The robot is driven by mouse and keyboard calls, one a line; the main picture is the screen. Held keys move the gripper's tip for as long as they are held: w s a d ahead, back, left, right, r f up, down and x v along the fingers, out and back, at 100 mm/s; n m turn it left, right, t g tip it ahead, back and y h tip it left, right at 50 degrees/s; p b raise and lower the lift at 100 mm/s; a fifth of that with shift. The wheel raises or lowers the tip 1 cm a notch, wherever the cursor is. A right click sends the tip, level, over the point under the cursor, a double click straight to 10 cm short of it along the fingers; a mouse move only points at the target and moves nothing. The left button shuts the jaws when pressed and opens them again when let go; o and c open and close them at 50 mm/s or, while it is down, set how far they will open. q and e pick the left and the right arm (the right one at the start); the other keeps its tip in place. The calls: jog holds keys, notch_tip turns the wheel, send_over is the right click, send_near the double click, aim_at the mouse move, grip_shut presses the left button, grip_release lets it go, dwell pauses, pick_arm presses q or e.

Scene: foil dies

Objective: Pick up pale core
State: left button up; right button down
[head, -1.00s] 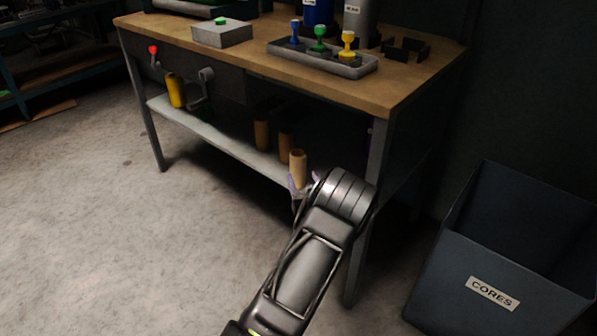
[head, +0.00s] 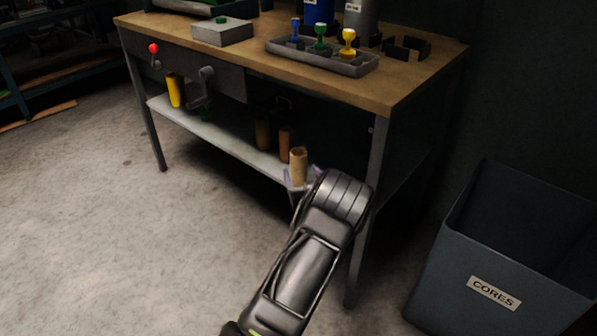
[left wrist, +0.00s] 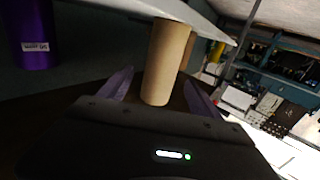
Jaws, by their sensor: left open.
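The pale core (head: 298,168) is a light tan cardboard tube near the right end of the bench's lower shelf. In the left wrist view the core (left wrist: 166,62) shows between the two purple fingers. My left gripper (head: 300,180) is open at the core, with a finger on either side and a gap visible in the wrist view (left wrist: 159,76). My wrist hides part of the shelf and the core's base in the head view. Two darker brown cores (head: 263,134) and (head: 285,141) stand further left on the shelf. My right gripper is out of view.
The workbench top (head: 400,88) lies above the shelf (head: 225,138), with a front leg (head: 361,230) close right of my wrist. A dark bin labelled CORES (head: 450,275) stands at the right. A yellow cylinder (head: 174,91) is at the shelf's left. Floor at left is clear.

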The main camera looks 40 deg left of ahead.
aim_at(300, 169)
pick_arm(q)
jog(key=b+x, duration=0.1)
jog(key=x, duration=0.3)
jog(key=shift+w+a+b, duration=0.1)
jog(key=shift+a+b, duration=0.05)
jog(key=shift+b, duration=0.2)
jog(key=shift+w+a, duration=0.2)
jog(key=shift+a, duration=0.1)
jog(key=shift+c, duration=0.5)
jog(key=shift+r, duration=0.1)
jog(key=c, duration=1.4)
